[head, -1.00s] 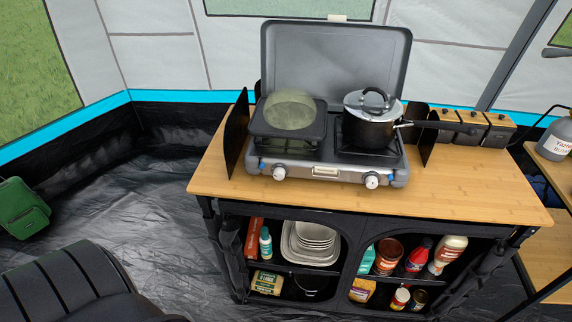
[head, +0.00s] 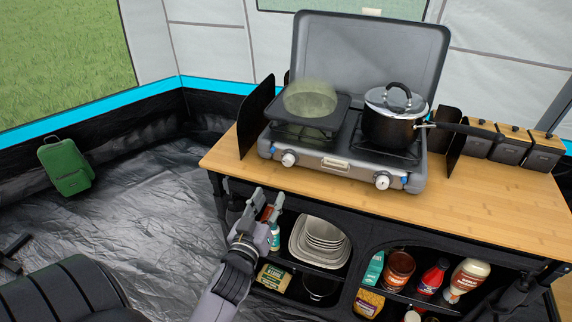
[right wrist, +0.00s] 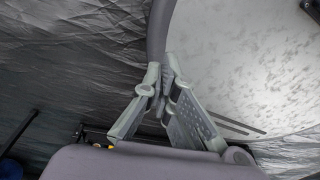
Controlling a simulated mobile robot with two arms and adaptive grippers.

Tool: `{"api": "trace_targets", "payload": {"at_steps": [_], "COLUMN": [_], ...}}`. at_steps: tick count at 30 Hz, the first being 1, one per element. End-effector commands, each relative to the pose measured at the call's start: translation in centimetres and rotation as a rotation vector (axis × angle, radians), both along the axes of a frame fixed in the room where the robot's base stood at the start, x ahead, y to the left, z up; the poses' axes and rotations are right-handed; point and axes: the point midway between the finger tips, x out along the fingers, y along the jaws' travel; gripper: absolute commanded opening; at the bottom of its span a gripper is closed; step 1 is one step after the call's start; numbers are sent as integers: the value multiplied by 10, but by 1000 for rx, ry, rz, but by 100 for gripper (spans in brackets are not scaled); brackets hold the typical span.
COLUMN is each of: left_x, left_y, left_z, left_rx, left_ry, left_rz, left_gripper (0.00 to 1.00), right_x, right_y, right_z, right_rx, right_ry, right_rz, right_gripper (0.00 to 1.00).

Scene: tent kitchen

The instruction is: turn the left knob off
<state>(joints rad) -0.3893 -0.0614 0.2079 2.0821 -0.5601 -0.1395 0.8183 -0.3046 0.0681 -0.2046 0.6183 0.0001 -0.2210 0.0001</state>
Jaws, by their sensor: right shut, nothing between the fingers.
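The camping stove (head: 335,165) stands on the wooden counter with its lid up. Its left knob (head: 289,159) is a white dial on the front panel, below the left burner. The right knob (head: 382,181) is a similar dial further right. My left gripper (head: 268,200) is in front of the counter's left part, lower in the picture than the left knob and apart from it. Its fingers look spread, with nothing visibly held. My right gripper (right wrist: 162,80) shows only in the right wrist view, its fingertips together and empty. The small knob markings are not readable.
A dark square pan (head: 308,116) with a greenish haze sits over the left burner. A lidded pot (head: 394,120) stands on the right burner, handle pointing right. Shelves below the wooden top (head: 235,158) hold plates and bottles.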

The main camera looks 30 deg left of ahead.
Motion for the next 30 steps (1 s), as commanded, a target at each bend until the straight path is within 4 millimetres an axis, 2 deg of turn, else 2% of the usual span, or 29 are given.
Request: {"api": "trace_targets", "payload": {"at_steps": [1, 12, 18, 24, 30], "left_x": [12, 89, 121, 137, 139], "left_y": [3, 26, 36, 40, 41], "left_z": [3, 2, 1, 0, -1], "left_rx": [2, 1, 1, -1, 0], "left_ry": [-4, -1, 0, 2, 2], "left_rz": [-2, -1, 0, 0, -1], "left_gripper": [37, 37, 37, 37, 37], "right_x": [0, 4, 5, 6, 6], "right_y": [-1, -11, -13, -13, -13], "right_z": [3, 13, 15, 16, 16], "right_rx": [-1, -13, -16, -15, -14], "right_ry": [0, -6, -8, -8, -9], "right_rz": [0, -1, -2, -2, -1], "right_gripper": [0, 0, 0, 0, 0]}}
